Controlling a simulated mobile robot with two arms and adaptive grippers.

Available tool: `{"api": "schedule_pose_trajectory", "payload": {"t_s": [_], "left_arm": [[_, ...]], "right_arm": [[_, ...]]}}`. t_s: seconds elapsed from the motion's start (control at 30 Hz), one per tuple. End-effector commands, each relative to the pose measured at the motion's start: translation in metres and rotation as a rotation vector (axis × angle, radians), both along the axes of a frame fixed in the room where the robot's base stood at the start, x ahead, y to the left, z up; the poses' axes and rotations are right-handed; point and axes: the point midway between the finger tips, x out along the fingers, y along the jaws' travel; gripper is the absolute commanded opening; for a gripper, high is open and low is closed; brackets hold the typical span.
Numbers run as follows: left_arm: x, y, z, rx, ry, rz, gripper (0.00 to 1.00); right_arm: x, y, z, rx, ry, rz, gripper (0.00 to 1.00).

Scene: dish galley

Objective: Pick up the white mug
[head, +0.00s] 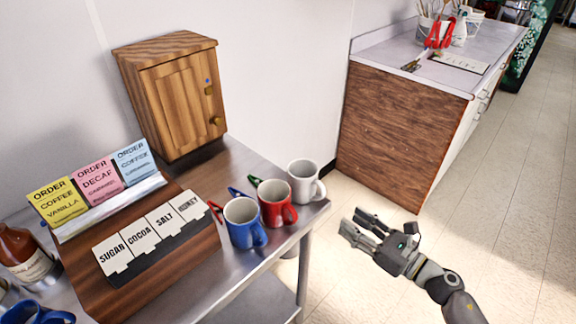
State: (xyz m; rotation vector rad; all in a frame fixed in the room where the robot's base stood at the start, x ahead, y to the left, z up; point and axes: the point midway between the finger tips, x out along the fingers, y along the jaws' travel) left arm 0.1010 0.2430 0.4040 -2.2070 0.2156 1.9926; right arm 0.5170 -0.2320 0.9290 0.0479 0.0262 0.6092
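The white mug (304,184) stands upright at the right edge of the metal table (262,274), its handle toward the right. It is the farthest in a row with a red mug (276,208) and a blue mug (240,222). My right gripper (350,220) is off the table's right side, over the floor. Its fingers are apart with nothing between them and point toward the mugs. A gap separates it from the white mug. My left gripper is not in view.
A wooden cabinet (178,98), a label rack (140,240) and order cards (98,182) stand on the table. A brown bottle (22,254) is at left. A wood-sided counter (398,130) stands behind my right gripper. The floor at right is clear.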

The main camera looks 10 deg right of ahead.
Motion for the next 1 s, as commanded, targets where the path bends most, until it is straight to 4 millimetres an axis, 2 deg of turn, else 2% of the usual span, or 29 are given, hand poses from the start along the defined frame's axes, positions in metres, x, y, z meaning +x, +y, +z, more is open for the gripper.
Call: {"api": "schedule_pose_trajectory", "payload": {"t_s": [0.13,0.43,0.6,0.83,1.0], "left_arm": [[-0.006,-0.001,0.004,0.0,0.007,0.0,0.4],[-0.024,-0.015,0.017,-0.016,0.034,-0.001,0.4],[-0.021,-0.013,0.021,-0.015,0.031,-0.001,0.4],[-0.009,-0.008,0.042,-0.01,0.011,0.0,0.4],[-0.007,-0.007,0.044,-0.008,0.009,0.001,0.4]], "right_arm": [[0.004,0.007,0.01,-0.044,-0.037,0.018,0.4],[0.039,0.031,0.01,-0.04,-0.035,0.017,0.4],[0.047,0.038,0.01,-0.041,-0.033,0.017,0.4],[0.073,0.055,0.018,-0.037,-0.034,0.016,0.4],[0.086,0.064,0.013,-0.04,-0.033,0.016,0.4]]}}
